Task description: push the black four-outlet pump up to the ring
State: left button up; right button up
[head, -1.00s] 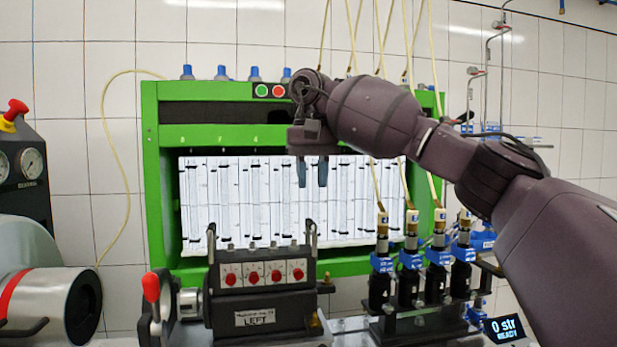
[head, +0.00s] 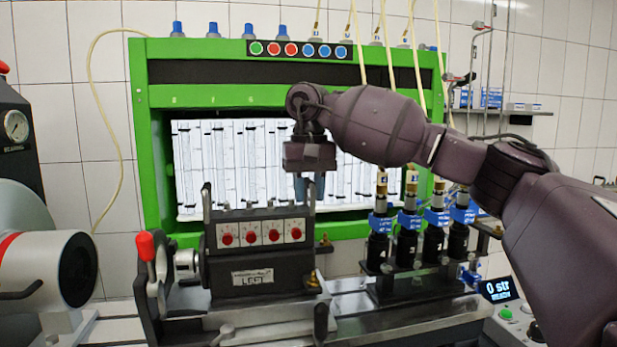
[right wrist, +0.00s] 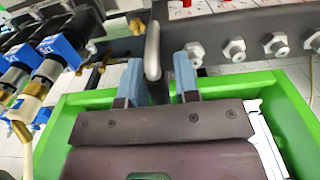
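The black four-outlet pump (head: 262,272) stands on the bench rail, with a row of red knobs on its face and an upright handle at each top end. At its left is a metal coupling with a ring-like black clamp (head: 155,298) and a red-tipped lever. I cannot tell for sure which part is the ring. My right gripper (head: 310,187) is at the pump's right handle. In the right wrist view, its blue fingers (right wrist: 157,80) stand open on either side of the grey handle (right wrist: 152,50), with gaps visible. My left gripper is not in view.
Several black injectors with blue collars (head: 407,235) stand right of the pump. The green test frame (head: 150,130) with glass tubes is behind. A large grey drive cylinder (head: 70,270) is at the left. Bare rail (head: 350,300) shows right of the pump.

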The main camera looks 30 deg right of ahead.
jog(key=shift+f, duration=0.15)
grip_shut()
dwell(1.4)
